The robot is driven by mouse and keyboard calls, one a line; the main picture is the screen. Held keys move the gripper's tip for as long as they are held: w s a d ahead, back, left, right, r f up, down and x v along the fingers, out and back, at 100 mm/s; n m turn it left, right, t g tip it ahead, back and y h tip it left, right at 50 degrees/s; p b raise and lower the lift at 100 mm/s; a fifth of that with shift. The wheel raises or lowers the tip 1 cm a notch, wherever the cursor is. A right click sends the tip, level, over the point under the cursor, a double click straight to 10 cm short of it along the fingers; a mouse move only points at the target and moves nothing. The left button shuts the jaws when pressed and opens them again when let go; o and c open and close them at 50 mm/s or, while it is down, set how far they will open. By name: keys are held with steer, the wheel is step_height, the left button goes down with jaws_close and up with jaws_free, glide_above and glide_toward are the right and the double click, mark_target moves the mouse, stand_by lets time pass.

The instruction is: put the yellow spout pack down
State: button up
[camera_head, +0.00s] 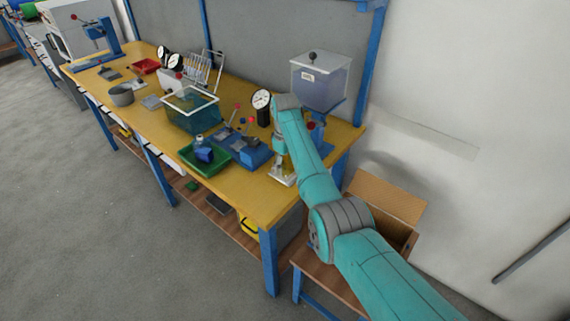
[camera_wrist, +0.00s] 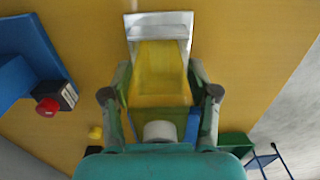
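The yellow spout pack (camera_wrist: 160,72) is between the two fingers of my gripper (camera_wrist: 160,88) in the wrist view. The fingers press on its two sides. Its silver end (camera_wrist: 158,25) points away from the wrist and its white spout (camera_wrist: 158,131) points toward it. In the head view my gripper (camera_head: 280,150) is over the right end of the yellow bench (camera_head: 258,197), partly hidden by my arm. The pack's pale lower end (camera_head: 283,178) is at or just above the bench top; I cannot tell whether it touches.
A blue fixture (camera_head: 252,155) and a green tray (camera_head: 207,160) stand left of my gripper. A hopper machine (camera_head: 320,83) and a dial gauge (camera_head: 261,100) stand behind. A cardboard box (camera_head: 390,200) is at right. The bench's front right corner is clear.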

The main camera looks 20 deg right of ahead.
steer(key=shift+r, duration=0.15)
step_height(320, 180, up, 12)
stand_by(0.7)
stand_by(0.5)
